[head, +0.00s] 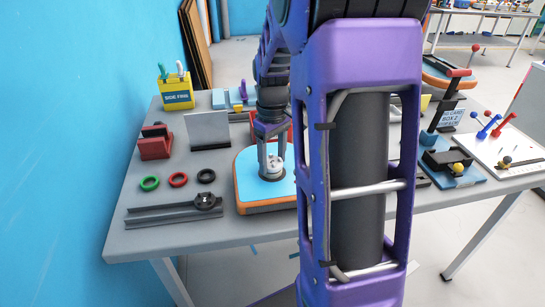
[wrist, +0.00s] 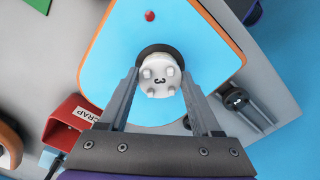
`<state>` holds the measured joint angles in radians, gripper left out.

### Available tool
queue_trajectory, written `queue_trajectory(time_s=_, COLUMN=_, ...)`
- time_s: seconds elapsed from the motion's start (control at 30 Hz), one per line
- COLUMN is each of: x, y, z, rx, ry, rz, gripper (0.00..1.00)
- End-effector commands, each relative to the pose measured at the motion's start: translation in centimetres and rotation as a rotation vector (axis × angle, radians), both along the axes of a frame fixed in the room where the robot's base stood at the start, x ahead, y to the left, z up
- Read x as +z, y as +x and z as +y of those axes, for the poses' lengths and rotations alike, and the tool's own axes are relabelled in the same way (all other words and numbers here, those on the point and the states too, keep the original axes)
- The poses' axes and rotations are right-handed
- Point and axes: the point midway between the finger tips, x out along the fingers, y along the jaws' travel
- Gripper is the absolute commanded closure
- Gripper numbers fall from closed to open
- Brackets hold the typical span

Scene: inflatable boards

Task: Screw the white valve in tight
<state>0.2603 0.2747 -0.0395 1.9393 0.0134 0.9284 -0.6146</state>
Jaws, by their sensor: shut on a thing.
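The white valve (wrist: 159,76) sits at a dark round seat (wrist: 146,51) in a light-blue board with an orange edge. The board (head: 247,180) lies on the grey table. My gripper (wrist: 158,88) is around the valve, with one finger on each side, shut on it. In the head view my gripper (head: 271,166) points down at the valve (head: 273,165) from above. The valve's top shows small knobs and a dark curved mark. How deep it sits in the board cannot be told.
Green (head: 149,183), red (head: 178,179) and black (head: 206,176) rings lie left of the board, behind a dark rail (head: 165,211). A red scrap bin (wrist: 72,122) is near my gripper in the wrist view. My arm hides much of the table's right side.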

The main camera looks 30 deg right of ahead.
Motion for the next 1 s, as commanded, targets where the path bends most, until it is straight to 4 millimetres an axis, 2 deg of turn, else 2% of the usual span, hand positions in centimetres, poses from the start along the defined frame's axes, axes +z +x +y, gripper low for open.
queue_trajectory(time_s=0.03, x=-0.2, y=0.0, z=0.0, rx=0.000, ry=0.000, rz=0.000, gripper=0.89)
queue_trajectory(time_s=0.07, x=-0.1, y=0.0, z=0.0, rx=0.000, ry=0.000, rz=0.000, gripper=0.31)
queue_trajectory(time_s=0.23, x=-0.1, y=0.0, z=0.0, rx=0.000, ry=0.000, rz=0.000, gripper=0.01)
queue_trajectory(time_s=0.47, x=-0.1, y=0.0, z=0.0, rx=0.000, ry=0.000, rz=0.000, gripper=0.00)
queue_trajectory(time_s=0.63, x=1.3, y=0.1, z=0.0, rx=0.000, ry=-0.001, rz=-0.003, gripper=0.00)
queue_trajectory(time_s=0.77, x=3.8, y=0.1, z=0.0, rx=0.000, ry=-0.001, rz=-0.006, gripper=0.00)
queue_trajectory(time_s=1.0, x=9.9, y=0.1, z=0.0, rx=0.000, ry=-0.002, rz=-0.006, gripper=0.00)
